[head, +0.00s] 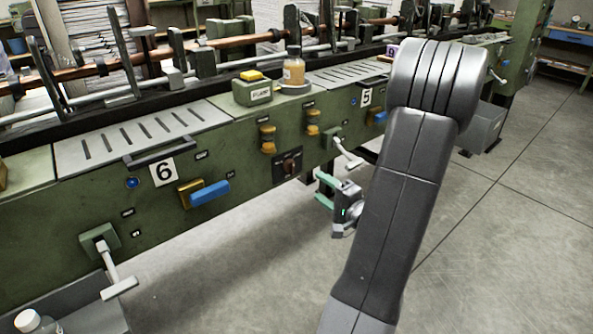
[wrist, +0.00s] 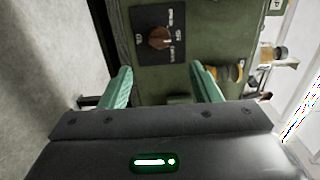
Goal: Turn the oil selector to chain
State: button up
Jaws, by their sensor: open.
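The oil selector looks to be the brown rotary knob (head: 289,166) on a dark plate low on the green machine front, between stations 6 and 5. In the wrist view the knob (wrist: 159,38) sits on its dark plate with small white labels around it, too small to read surely; I cannot tell which label it points to. My gripper (head: 322,190) is open and empty, to the right of the knob and apart from the panel. In the wrist view its green fingers (wrist: 161,78) are spread, with the knob beyond them, roughly centred between them.
A blue-handled lever (head: 209,193) and a white crank (head: 118,280) stick out at left. Another white crank handle (head: 347,152) sticks out close above my gripper. Amber knobs (head: 267,138) sit above the selector. The floor in front is clear.

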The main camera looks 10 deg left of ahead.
aim_at(293, 169)
jog(key=x, duration=1.1)
jog(key=shift+w+a, duration=0.1)
jog(key=c, duration=1)
